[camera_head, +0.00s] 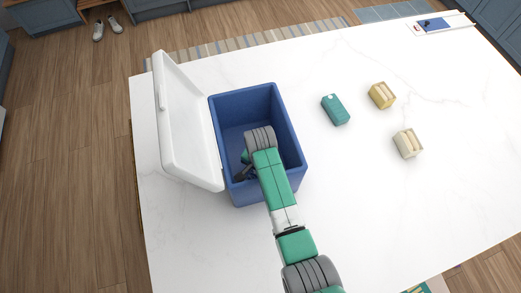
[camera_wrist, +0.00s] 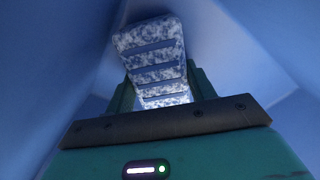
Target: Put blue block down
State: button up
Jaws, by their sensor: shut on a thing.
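A blue cool box (camera_head: 292,142) stands on the white counter with its white lid (camera_head: 180,125) swung open to the left. My gripper (camera_head: 242,170) is down inside the box, partly hidden by my arm. In the wrist view my gripper (camera_wrist: 158,92) is shut on a ribbed block (camera_wrist: 150,50), mottled blue and white, between its green fingers. Blue walls surround the block in that view. The block is hidden in the head view. I cannot tell whether it touches the box floor.
To the right on the counter (camera_head: 400,220) lie a teal packet (camera_head: 335,109), a yellow box (camera_head: 381,95) and a cream box (camera_head: 407,143). A white and blue board (camera_head: 440,24) lies at the far right corner. The counter's right front is clear.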

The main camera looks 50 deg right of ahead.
jog(key=o, duration=0.7)
jog(key=shift+f, duration=0.15)
jog(key=o, duration=0.5)
jog(key=shift+c, duration=0.2)
notch_tip(320, 180, up, 12)
jog(key=p, duration=0.1)
jog(key=shift+r, duration=0.2)
